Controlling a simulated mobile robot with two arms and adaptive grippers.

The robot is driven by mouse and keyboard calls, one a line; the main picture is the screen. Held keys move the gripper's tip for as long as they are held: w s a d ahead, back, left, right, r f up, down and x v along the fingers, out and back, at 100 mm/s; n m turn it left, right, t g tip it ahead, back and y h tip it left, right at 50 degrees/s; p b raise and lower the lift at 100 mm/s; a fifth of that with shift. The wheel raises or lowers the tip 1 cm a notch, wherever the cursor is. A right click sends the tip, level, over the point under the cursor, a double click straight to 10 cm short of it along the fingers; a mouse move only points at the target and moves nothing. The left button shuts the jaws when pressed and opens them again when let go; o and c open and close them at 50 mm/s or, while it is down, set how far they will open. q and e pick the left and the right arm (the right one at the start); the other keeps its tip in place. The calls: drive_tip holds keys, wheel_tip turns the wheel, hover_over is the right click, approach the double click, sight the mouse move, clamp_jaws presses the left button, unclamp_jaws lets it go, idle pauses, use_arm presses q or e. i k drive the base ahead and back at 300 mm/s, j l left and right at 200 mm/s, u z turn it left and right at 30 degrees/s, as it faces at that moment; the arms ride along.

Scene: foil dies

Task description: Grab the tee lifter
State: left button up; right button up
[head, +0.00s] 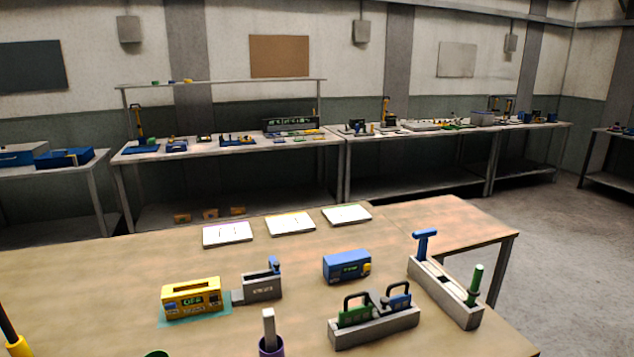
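A blue T-shaped tool (422,246), which looks like the tee lifter, stands upright at the far end of a long grey holder (440,284) on the right side of the wooden table. Its crossbar is on top and its lower end is hidden in the holder. A green-handled tool (475,283) stands at the near end of the same holder.
A grey rack (375,328) with green and blue handled blocks stands left of the holder. A blue box (346,265), a yellow box (191,297), a grey fixture (262,287) and a purple cup (271,347) share the table (120,262). Three white cards lie behind.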

sight(423, 235)
drive_tip(key=i+l+u, duration=0.2)
drive_tip(key=l, duration=0.5)
drive_tip(key=l+u, duration=0.25)
drive_tip(key=l, duration=0.45)
drive_tip(key=i+l+u, duration=0.2)
drive_tip(key=l, duration=0.55)
drive_tip(key=k, duration=0.1)
